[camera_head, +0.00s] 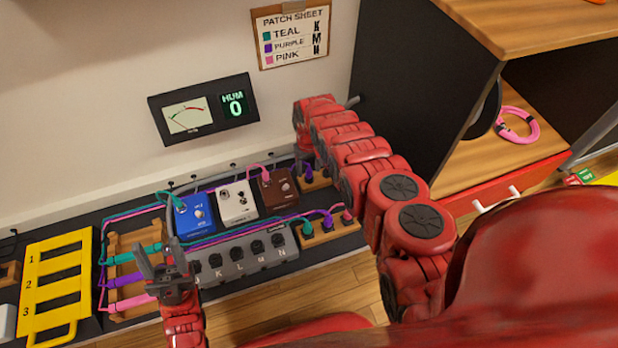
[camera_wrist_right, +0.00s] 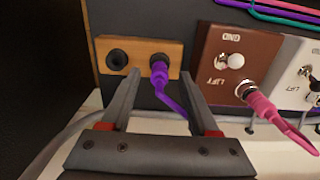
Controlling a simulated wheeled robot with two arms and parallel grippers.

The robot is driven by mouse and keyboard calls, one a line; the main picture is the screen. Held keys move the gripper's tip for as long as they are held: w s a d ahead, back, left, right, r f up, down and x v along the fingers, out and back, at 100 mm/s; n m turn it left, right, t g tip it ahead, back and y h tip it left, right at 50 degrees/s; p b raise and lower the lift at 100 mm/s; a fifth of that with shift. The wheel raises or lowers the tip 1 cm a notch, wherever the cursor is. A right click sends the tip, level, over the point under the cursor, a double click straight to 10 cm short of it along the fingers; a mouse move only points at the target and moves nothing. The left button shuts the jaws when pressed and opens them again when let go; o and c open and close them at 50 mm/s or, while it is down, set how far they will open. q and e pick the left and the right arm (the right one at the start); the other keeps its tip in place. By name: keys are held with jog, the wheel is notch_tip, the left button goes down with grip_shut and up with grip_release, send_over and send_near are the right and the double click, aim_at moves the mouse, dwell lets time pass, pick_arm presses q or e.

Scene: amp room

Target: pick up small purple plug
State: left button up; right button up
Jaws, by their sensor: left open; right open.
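A small purple plug (camera_wrist_right: 159,72) stands in the right socket of a small wooden block (camera_wrist_right: 141,44) in the right wrist view, its purple cable trailing towards the camera. My right gripper (camera_wrist_right: 162,78) is open, with one finger on either side of the plug in the picture; contact cannot be told. In the head view my right arm mostly covers that plug, and the wooden block (camera_head: 316,182) shows only partly. My left gripper (camera_head: 165,272) is open and empty, above the left wooden rack and its teal, purple and pink plugs.
A brown pedal (camera_wrist_right: 236,60) with a pink plug (camera_wrist_right: 257,100) sits beside the block. A grey lettered switch box (camera_head: 243,258), a wooden block with several plugs (camera_head: 330,230) and a yellow numbered frame (camera_head: 52,282) share the dark board. A black cabinet (camera_head: 420,85) stands to the right.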

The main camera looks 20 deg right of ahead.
notch_tip(320, 180, down, 2)
jog(key=shift+f+b, duration=0.1)
jog(key=shift+b, duration=0.25)
jog(key=shift+r, duration=0.2)
grip_shut()
